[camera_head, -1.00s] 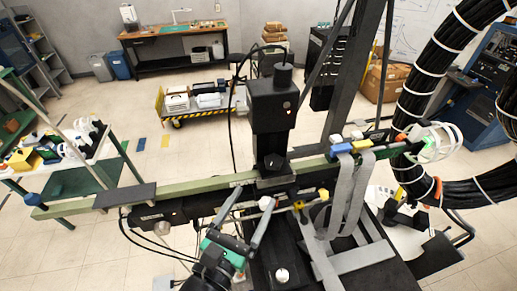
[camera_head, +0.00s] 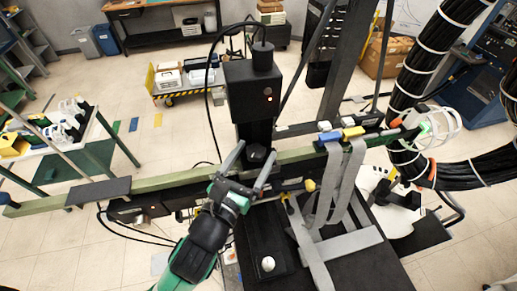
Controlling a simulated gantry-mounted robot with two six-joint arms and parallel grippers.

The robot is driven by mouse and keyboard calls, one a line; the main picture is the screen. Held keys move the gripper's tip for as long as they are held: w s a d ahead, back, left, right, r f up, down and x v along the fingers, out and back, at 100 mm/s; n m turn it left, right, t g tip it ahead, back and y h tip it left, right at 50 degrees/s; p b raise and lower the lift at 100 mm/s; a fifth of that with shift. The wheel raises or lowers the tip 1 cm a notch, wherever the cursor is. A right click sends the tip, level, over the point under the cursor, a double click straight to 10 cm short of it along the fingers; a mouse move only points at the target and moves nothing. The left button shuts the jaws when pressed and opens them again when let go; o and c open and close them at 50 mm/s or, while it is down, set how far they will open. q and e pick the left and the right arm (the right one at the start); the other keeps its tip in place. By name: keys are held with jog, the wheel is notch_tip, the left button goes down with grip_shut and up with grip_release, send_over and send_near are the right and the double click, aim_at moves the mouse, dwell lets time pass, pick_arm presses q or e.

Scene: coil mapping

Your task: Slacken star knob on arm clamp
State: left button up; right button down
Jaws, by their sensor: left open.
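A tall black box-shaped unit (camera_head: 252,95) stands upright on a long green beam (camera_head: 150,181). A dark knob (camera_head: 258,154) sits low on its front, at the arm clamp by the beam; its star shape is too small to make out. My left gripper (camera_head: 254,160) reaches up from the bottom of the view. It is open, with one grey finger on each side of the knob in the picture. I cannot tell whether the fingers touch it. Nothing shows between the fingers except the knob. My right gripper is not in view.
A yellow knob (camera_head: 310,185) and grey straps (camera_head: 326,195) are to the right of the gripper. A black plate with a pale ball knob (camera_head: 268,264) lies below. Thick black cable bundles (camera_head: 430,70) hang at the right. A dark cable loops left of the unit.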

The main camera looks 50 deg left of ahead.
pick_arm(q)
jog(key=shift+s, duration=0.1)
jog(key=shift+c, duration=1.2)
grip_shut()
